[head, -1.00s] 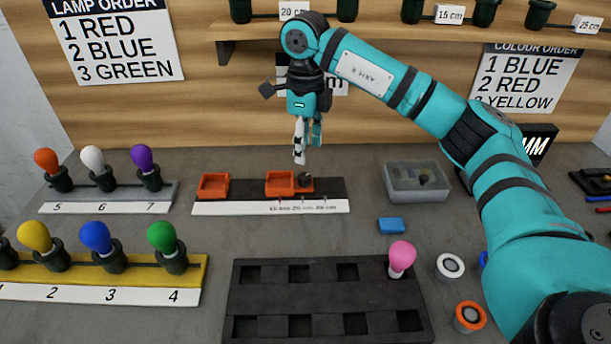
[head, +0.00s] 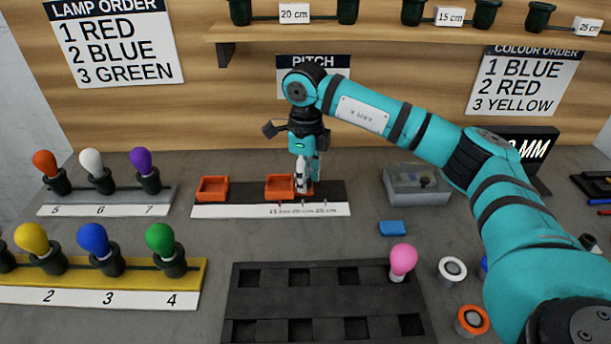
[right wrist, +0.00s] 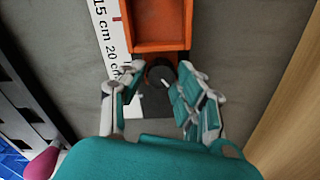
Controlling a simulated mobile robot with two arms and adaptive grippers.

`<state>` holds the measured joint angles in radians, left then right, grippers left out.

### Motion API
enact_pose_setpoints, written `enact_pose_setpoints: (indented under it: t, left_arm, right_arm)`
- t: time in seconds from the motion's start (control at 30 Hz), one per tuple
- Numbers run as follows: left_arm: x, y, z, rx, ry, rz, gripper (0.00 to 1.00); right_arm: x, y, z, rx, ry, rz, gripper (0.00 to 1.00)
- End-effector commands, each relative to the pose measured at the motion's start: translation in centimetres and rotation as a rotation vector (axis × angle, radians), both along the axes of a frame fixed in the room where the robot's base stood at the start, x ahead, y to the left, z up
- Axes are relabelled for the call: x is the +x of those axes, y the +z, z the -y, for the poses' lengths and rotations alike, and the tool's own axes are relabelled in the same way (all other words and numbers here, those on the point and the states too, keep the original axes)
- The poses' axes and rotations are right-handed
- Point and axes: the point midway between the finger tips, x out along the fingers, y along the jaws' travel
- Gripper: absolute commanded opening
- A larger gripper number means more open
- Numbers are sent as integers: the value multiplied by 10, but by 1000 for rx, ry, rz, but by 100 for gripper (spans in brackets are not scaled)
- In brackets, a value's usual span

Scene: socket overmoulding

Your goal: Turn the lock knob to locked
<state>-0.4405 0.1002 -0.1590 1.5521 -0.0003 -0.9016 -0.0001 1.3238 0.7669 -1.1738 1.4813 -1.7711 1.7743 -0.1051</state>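The dark round lock knob (right wrist: 160,74) sits at the end of an orange tray-like block (right wrist: 158,40) in the right wrist view. My right gripper (right wrist: 160,84) has its two fingers spread on either side of the knob, with a gap visible, so contact cannot be made out. In the head view the gripper (head: 308,189) points down at the right end of the orange block (head: 279,187), and its fingers hide the knob. The block sits on a dark rail with a white scale strip (head: 240,211) marked 15, 20 and 25 cm. My left gripper is not in view.
Another orange block (head: 212,188) is at the rail's left end. A grey translucent box (head: 417,197) stands right of the rail, with a blue block (head: 392,228) before it. A black slotted tray (head: 325,301) with a pink lamp (head: 402,260) lies in front. Lamp racks stand left.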

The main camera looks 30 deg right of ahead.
Motion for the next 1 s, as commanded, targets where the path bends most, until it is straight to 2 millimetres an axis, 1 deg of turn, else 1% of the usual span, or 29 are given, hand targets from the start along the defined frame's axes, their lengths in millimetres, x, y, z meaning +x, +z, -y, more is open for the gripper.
enact_pose_setpoints:
  t: [0.03, 0.2, 0.23, 0.37, 0.5, 0.67, 0.97, 1.0]
  left_arm:
    - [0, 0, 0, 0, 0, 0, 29]
    - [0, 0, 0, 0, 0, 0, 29]
    - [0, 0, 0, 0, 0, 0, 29]
    - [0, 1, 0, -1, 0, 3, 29]
    - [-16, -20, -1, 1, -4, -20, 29]
    - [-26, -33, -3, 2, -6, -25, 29]
    - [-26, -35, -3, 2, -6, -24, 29]
    - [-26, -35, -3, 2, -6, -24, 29]
  right_arm:
    - [0, 0, 0, 0, 0, 0, 24]
    - [0, 0, 0, 0, 0, 0, 2]
    - [0, 0, 0, 0, 0, 0, 0]
    - [0, 1, 0, 0, -28, 0, 0]
    - [0, 2, 0, 0, -149, -1, 0]
    - [0, 1, -1, 0, -256, 1, 0]
    - [0, 1, -1, 1, -270, 2, 0]
    - [1, 1, -1, 1, -270, 2, 34]
